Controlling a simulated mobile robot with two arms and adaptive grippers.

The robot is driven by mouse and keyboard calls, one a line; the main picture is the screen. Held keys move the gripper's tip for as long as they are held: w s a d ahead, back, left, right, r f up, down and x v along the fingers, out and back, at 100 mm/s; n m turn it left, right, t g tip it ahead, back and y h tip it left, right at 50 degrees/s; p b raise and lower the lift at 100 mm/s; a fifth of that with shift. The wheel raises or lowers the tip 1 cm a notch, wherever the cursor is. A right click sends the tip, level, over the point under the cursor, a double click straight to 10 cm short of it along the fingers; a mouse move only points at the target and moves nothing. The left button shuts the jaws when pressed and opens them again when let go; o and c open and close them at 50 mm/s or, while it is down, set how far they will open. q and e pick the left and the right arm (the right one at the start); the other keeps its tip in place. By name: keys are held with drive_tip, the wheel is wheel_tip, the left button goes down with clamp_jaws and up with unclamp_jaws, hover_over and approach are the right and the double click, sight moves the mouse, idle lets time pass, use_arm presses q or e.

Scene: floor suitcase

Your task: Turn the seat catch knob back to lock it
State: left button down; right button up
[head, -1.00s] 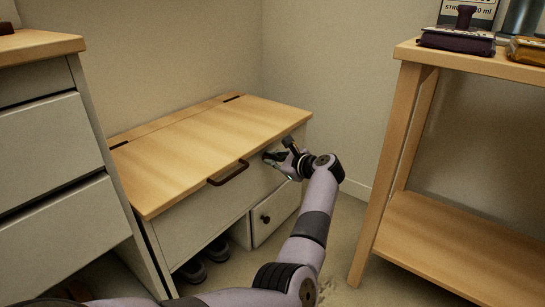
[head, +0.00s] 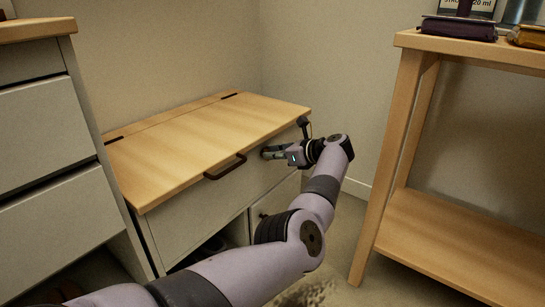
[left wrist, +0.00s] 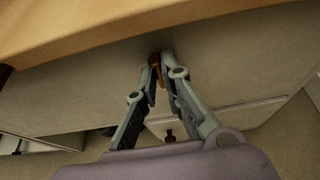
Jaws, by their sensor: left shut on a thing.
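The seat catch knob (left wrist: 155,63) is a small brown-orange piece on the bench's pale front panel, just under the wooden lid edge. My left gripper (left wrist: 161,72) is shut on it, one finger on each side, in the left wrist view. In the head view my left gripper (head: 268,153) reaches the front panel near its right end and hides the knob there. The knob's turn angle cannot be told. The wooden seat lid (head: 210,135) lies closed, with a dark handle (head: 225,167) at its front edge. My right gripper is not in view.
A small drawer with a dark knob (left wrist: 169,134) sits below the catch. A pale drawer cabinet (head: 45,130) stands left of the bench. A wooden shelf table (head: 470,52) with small goods stands at the right. Floor shows between bench and table.

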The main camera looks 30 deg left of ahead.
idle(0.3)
use_arm(q)
drive_tip(key=c, duration=1.7)
unclamp_jaws()
